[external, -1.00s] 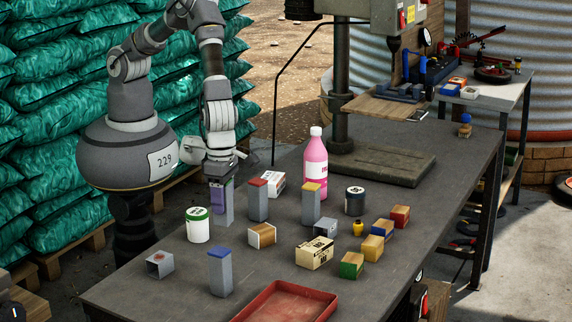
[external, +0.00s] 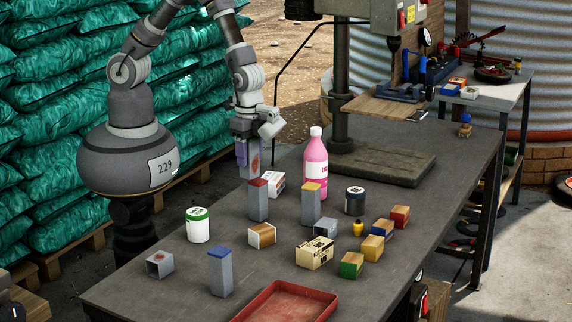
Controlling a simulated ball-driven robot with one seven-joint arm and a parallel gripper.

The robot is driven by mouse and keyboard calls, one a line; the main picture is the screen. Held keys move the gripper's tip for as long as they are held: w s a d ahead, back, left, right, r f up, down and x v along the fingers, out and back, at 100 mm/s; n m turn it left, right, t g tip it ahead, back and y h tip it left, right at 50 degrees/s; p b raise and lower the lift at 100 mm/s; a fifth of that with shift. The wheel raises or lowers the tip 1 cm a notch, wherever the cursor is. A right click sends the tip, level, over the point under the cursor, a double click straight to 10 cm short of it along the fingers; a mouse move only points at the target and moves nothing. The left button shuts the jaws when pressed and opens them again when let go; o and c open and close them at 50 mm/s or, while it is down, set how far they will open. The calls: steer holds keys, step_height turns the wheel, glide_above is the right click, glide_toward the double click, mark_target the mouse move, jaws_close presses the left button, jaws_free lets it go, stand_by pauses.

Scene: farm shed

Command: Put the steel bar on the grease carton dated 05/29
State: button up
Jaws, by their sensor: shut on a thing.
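My gripper (external: 247,170) is shut on a grey steel bar (external: 255,162) with a rust-brown patch. It holds the bar upright in the air behind the red-topped grey block. A white carton with red and dark print (external: 272,184) lies just right of and below the held bar. A tan carton with black print (external: 315,253) stands near the middle of the table. A smaller brown and white box (external: 262,235) lies left of it. I cannot read a date on any of them, so I cannot tell which is dated 05/29.
Upright grey blocks have red (external: 258,203), yellow (external: 311,206) and blue (external: 220,274) tops. A pink bottle (external: 316,165), white tin (external: 198,226), dark tin (external: 355,202) and several small coloured blocks stand around. A red tray (external: 335,303) is at the front. The table's left-back edge is clear.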

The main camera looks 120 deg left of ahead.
steer(key=shift+s+a+r+n, duration=0.1)
steer(key=shift+s+a+n, duration=0.1)
steer(key=shift+a+n, duration=0.3)
steer(key=shift+s+a+n, duration=0.2)
steer(key=shift+a+n, duration=0.1)
steer(key=shift+n, duration=0.4)
steer(key=a+f+m+p, duration=0.1)
steer(key=a, duration=0.4)
steer(key=s+a+f+m+p, duration=0.1)
steer(key=s+a+m+p, duration=0.2)
steer(key=s+m, duration=0.6)
steer(key=s+a+f+m+p, duration=0.2)
steer(key=s+a+m+p, duration=0.2)
steer(key=s+m, duration=0.45)
steer(key=b, duration=1)
glide_above(271, 177)
step_height(271, 177, down, 5)
steer(key=shift+w, duration=0.1)
steer(key=shift+r, duration=0.15)
steer(key=o, duration=1.2)
steer(key=shift+o, duration=0.3)
